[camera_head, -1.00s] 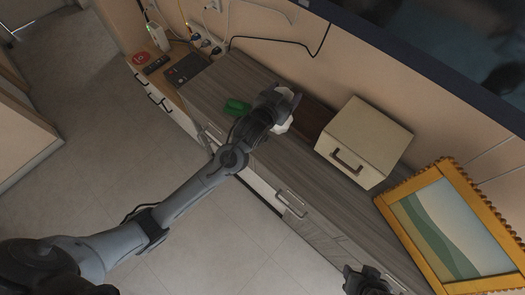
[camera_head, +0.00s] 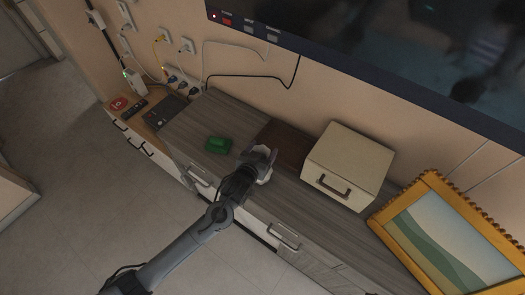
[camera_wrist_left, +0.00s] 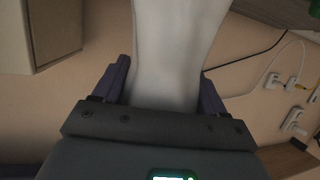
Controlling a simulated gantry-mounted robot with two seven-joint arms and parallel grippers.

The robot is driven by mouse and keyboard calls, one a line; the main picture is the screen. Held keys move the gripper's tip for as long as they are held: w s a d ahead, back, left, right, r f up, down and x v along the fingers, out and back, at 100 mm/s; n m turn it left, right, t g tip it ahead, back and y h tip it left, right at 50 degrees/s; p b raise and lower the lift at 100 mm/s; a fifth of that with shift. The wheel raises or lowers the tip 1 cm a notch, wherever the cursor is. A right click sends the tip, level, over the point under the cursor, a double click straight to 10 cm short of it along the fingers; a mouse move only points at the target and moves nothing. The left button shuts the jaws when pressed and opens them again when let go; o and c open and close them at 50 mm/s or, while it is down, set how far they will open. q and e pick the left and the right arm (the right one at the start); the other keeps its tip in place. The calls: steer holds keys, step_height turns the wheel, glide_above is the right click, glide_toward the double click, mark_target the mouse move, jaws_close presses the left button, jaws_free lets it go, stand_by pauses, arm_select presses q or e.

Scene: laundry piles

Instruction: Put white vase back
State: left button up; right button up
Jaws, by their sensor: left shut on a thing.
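The white vase (camera_wrist_left: 170,50) fills the middle of the left wrist view, between the two fingers of my left gripper (camera_wrist_left: 163,85). The gripper is shut on it. In the head view the left gripper (camera_head: 262,160) is over the front part of the grey wooden cabinet (camera_head: 225,115), left of the cream box. Only a small white part of the vase (camera_head: 265,178) shows there; the gripper hides the rest. I cannot tell whether the vase touches the cabinet top. My right gripper is not in view.
A green object (camera_head: 218,145) lies left of the gripper. A dark brown flat piece (camera_head: 284,145) lies behind it. A cream box with a handle (camera_head: 348,165) and a yellow-framed picture (camera_head: 450,240) stand to the right. A large screen (camera_head: 390,50) hangs above.

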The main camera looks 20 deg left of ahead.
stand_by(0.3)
arm_select(q)
steer(key=o, duration=1.7)
steer(key=shift+f, duration=0.1)
